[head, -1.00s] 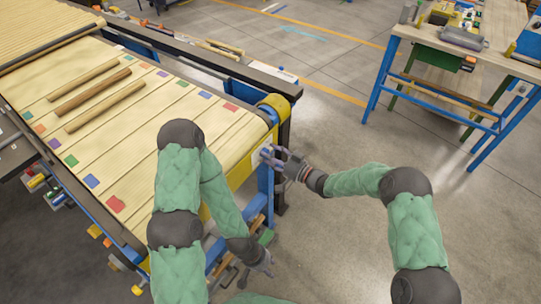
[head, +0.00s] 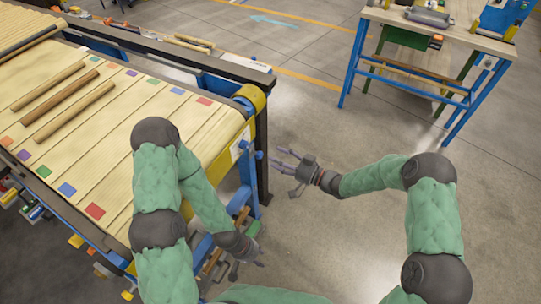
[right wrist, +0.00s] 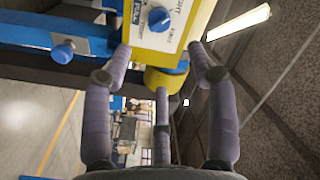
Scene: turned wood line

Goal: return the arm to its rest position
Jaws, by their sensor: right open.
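My right arm comes in from the right in the head view, covered in green. Its right gripper (head: 287,161) is open and empty, over bare floor just right of the conveyor's end. In the right wrist view its fingers (right wrist: 163,75) are spread, with a yellow control box (right wrist: 165,28) bearing a blue knob beyond them. I cannot tell from that view whether they touch it; in the head view there is a gap. My left gripper (head: 248,262) hangs low beside the conveyor's end. Its fingers are small and dark, so its opening is unclear.
The conveyor (head: 115,130) carries several wooden rods (head: 66,112) and coloured squares along its edges. A blue-legged workbench (head: 440,45) stands at the back right. Grey floor (head: 340,135) between them is clear.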

